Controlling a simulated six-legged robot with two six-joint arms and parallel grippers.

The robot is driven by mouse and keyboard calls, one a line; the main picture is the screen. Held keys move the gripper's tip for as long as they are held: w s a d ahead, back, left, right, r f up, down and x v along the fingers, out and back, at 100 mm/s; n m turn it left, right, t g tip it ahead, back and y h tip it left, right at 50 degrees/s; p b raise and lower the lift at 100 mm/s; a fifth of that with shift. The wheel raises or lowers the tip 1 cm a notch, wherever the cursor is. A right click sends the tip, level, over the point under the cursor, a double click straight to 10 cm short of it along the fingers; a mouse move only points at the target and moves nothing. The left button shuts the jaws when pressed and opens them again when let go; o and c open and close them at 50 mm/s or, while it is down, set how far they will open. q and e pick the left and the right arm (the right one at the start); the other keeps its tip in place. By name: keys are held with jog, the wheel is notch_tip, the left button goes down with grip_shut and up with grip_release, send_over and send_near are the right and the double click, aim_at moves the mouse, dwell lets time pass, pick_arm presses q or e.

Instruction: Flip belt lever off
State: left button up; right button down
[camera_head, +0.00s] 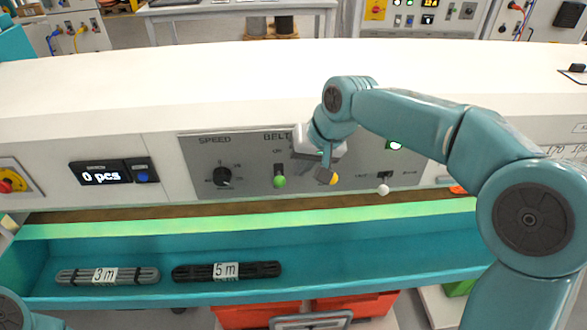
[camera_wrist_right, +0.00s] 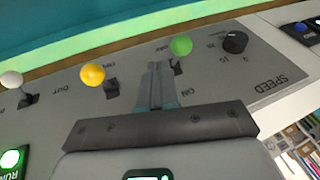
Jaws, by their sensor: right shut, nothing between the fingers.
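The belt lever has a green knob (camera_head: 280,182) and stands below the BELT lettering on the grey control panel (camera_head: 240,145). Its knob hangs at the lower end of its slot, with the ON label above. The green knob also shows in the right wrist view (camera_wrist_right: 181,45), next to the OFF label. My right gripper (camera_head: 326,172) is shut and empty, just right of the belt lever in the head view. In the wrist view its fingertips (camera_wrist_right: 155,66) lie between the green knob and a yellow knob (camera_wrist_right: 92,74), nearer the green one; contact cannot be told. My left gripper is out of view.
A yellow-knobbed lever (camera_head: 333,180) and a white-knobbed lever (camera_head: 383,189) stand close by on the right. A speed knob (camera_head: 222,177) is on the left. Below, a teal trough (camera_head: 350,262) holds cable bundles marked 3 m (camera_head: 145,276) and 5 m (camera_head: 190,272).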

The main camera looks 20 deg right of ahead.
jog(key=shift+w+a+f, duration=0.2)
jog(key=shift+a+f, duration=0.4)
jog(key=shift+a, duration=0.3)
jog(key=shift+s+a+f+n+t+h+b, duration=0.35)
jog(key=shift+t+b, duration=0.7)
jog(key=shift+b, duration=2.3)
jog(key=shift+s+d+f+n+t+h+b, duration=0.1)
jog(key=shift+s+f+t+b, duration=0.7)
jog(key=shift+b, duration=2.5)
jog(key=shift+s+a+f+n+t+h+b, duration=0.25)
jog(key=shift+t+b, duration=1)
jog(key=shift+b, duration=2.1)
